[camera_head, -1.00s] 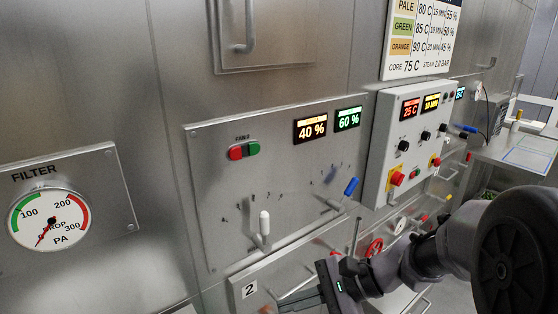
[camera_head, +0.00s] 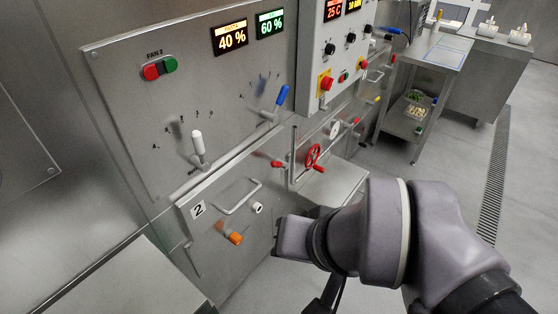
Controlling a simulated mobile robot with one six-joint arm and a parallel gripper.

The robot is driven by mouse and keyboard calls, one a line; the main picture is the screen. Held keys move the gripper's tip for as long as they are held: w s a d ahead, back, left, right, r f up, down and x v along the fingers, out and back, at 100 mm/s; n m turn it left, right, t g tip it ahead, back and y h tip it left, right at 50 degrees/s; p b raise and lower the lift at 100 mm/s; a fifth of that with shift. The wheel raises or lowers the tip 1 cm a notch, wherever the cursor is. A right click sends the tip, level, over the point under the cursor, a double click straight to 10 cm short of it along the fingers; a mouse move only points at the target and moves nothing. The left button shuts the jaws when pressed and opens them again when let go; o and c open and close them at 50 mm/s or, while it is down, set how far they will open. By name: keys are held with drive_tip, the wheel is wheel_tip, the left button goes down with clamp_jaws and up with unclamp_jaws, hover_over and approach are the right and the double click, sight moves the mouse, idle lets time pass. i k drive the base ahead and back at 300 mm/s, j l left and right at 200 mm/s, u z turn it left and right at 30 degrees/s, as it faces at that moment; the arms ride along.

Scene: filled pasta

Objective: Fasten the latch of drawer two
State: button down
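Drawer two is the steel front (camera_head: 216,193) marked with a "2" label (camera_head: 198,210), low on the left of the wall in the head view. It has a bar handle (camera_head: 240,198). Below the handle is an orange knob-like part (camera_head: 230,234), probably the latch, and to its right a small white round part (camera_head: 258,207). I cannot tell whether the latch is fastened. My arm comes in from the lower right, its wrist end to the right of the drawer front and apart from the orange part in the picture. My gripper's fingers cannot be made out clearly.
Above the drawer is a panel with a white lever (camera_head: 198,146), a blue lever (camera_head: 277,102) and red and green buttons (camera_head: 160,68). Right of the drawer are a red handwheel (camera_head: 313,157) and a steel ledge (camera_head: 332,187). Floor is clear between the wall and a steel trolley (camera_head: 432,55).

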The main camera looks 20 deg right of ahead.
sight(278, 163)
drive_tip(key=i+l, duration=0.15)
drive_tip(key=l, duration=0.25)
drive_tip(key=i+l, duration=0.15)
drive_tip(key=l, duration=0.25)
drive_tip(key=i+l+u, duration=0.1)
drive_tip(key=l, duration=0.3)
drive_tip(key=i, duration=0.05)
